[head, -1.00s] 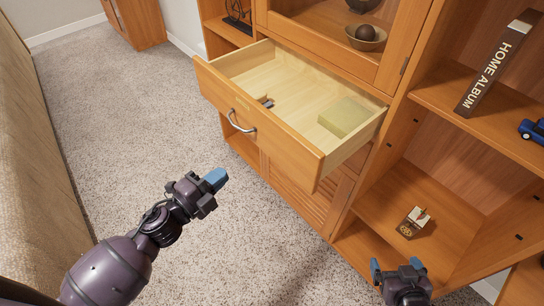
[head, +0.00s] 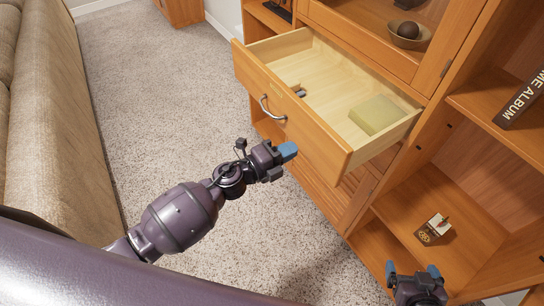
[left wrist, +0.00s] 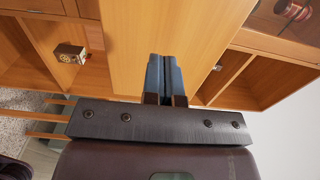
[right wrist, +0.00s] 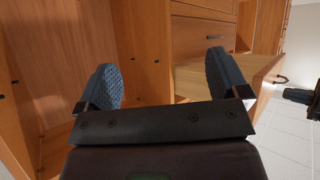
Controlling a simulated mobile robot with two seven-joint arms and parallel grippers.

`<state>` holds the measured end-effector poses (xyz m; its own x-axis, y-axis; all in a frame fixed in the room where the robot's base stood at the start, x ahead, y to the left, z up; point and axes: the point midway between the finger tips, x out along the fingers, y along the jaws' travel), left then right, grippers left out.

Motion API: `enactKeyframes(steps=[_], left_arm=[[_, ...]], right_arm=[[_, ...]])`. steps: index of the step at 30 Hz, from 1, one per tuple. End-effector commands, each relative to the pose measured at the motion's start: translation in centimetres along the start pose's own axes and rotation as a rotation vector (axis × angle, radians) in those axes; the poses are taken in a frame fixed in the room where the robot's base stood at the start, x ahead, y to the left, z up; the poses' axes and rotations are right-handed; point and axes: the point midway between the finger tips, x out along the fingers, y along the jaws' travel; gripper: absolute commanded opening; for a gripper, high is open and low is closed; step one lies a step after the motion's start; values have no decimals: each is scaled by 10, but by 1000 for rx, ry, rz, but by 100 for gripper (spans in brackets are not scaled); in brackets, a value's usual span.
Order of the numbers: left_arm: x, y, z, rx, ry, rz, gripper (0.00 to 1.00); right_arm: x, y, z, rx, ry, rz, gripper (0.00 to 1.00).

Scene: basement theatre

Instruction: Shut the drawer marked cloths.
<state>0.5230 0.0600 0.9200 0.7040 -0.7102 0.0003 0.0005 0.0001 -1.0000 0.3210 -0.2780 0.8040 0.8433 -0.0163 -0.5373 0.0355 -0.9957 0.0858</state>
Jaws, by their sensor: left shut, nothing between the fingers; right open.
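The wooden drawer (head: 300,118) stands pulled out from the cabinet, with a curved metal handle (head: 272,111) on its front. Any lettering on the front is too small to read. Inside lie a pale yellow-green block (head: 377,114) and a small dark item (head: 299,91). My left gripper (head: 288,151) is shut and empty, its blue fingertips close in front of the drawer front, right of and below the handle; I cannot tell if they touch. In the left wrist view its fingers (left wrist: 165,78) point at a plain wood panel. My right gripper (head: 412,270) is open and empty near the lower shelves.
A glass-doored compartment with a bowl (head: 408,36) is above the drawer. Shelves at right hold an album (head: 520,100) and a small box (head: 433,229). A sofa (head: 60,110) stands at left, with clear carpet (head: 160,90) between.

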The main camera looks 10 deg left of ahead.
Motion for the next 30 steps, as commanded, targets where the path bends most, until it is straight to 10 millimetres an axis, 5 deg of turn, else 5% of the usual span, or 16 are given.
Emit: enactKeyframes(steps=[9,30], left_arm=[[32,0,0,-1,-1,-1,0],[39,0,2,-1,-1,0,0]], right_arm=[[4,-1,-12,-2,23,-3,93],[-1,0,1,2,-1,0,93]])
